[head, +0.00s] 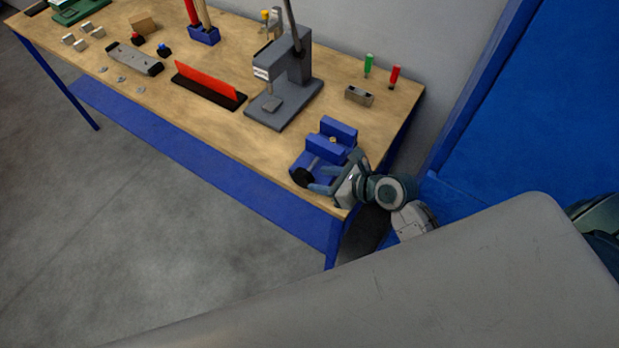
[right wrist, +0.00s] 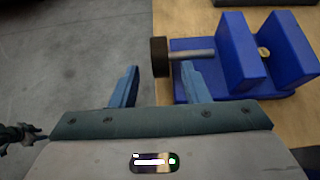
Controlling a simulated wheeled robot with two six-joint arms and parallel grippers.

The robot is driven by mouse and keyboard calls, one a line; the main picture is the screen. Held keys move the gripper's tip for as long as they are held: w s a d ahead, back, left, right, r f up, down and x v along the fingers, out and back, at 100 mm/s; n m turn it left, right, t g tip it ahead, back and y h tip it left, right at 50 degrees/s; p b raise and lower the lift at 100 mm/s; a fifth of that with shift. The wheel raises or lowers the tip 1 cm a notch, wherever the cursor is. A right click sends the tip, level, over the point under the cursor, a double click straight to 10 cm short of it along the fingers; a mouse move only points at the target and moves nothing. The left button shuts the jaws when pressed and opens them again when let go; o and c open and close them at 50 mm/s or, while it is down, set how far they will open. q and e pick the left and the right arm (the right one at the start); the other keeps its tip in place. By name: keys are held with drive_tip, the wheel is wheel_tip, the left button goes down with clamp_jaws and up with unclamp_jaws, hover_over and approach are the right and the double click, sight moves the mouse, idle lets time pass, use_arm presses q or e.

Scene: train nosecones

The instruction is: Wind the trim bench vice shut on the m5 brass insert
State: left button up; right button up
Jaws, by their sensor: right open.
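The blue trim bench vice (head: 337,131) stands at the near right end of the workbench, its jaws apart. The small brass insert (right wrist: 264,53) shows in the gap between the two jaws in the right wrist view; whether either jaw touches it I cannot tell. The vice's dark round handle (right wrist: 160,57) sits at the end of a grey screw (right wrist: 192,55). My right gripper (head: 319,180) is open, its fingers pointing at the handle. In the right wrist view the fingertips (right wrist: 160,67) lie on either side of the handle, without visible contact.
A grey press (head: 285,85) stands behind the vice, with a grey block (head: 359,96) and green and red-handled tools (head: 394,76) to its right. A red panel on a black base (head: 208,85) lies further left. The floor in front is clear.

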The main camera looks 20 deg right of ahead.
drive_tip(key=shift+v, duration=1.6)
